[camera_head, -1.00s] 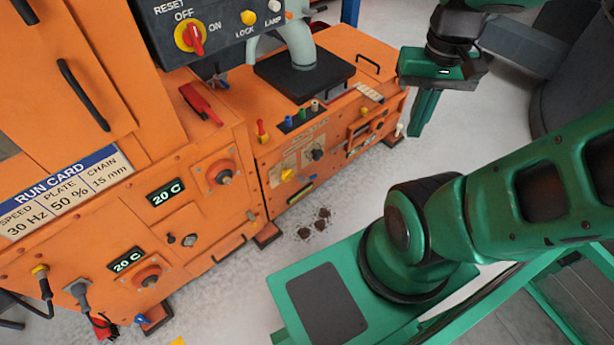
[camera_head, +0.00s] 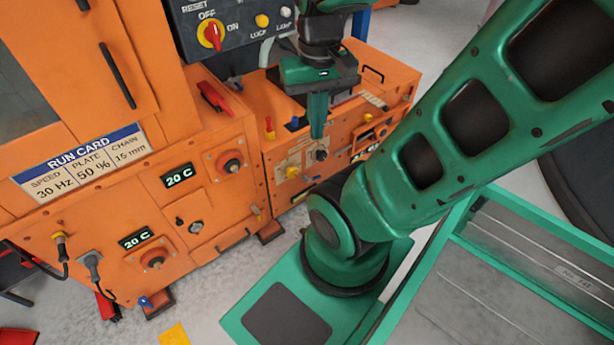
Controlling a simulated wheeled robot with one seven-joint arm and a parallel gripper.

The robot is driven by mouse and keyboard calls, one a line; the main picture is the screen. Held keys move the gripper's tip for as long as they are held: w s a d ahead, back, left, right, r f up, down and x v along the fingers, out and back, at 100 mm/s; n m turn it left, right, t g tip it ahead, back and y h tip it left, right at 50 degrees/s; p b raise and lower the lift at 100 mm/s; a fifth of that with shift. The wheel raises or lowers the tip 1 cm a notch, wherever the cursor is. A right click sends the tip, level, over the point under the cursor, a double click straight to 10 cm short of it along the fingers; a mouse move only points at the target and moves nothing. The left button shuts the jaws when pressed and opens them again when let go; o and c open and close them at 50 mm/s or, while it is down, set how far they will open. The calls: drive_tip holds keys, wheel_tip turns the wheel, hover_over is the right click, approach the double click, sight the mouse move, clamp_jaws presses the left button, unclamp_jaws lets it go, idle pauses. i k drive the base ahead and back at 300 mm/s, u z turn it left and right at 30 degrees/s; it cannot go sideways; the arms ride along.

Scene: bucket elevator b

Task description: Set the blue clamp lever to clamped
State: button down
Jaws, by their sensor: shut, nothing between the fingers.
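A small blue part (camera_head: 145,301) shows at the bottom of the left orange cabinet, beside its foot.
A control panel (camera_head: 240,45) with a red-and-yellow switch (camera_head: 211,35) is above. A yellow piece (camera_head: 174,335) lies on the floor in front.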

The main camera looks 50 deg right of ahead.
sight(304, 178)
drive_tip(key=z, duration=0.05)
drive_tip(key=k, duration=1)
drive_tip(key=z, duration=0.95)
drive_tip(key=i, duration=1)
drive_tip(key=u, duration=0.05)
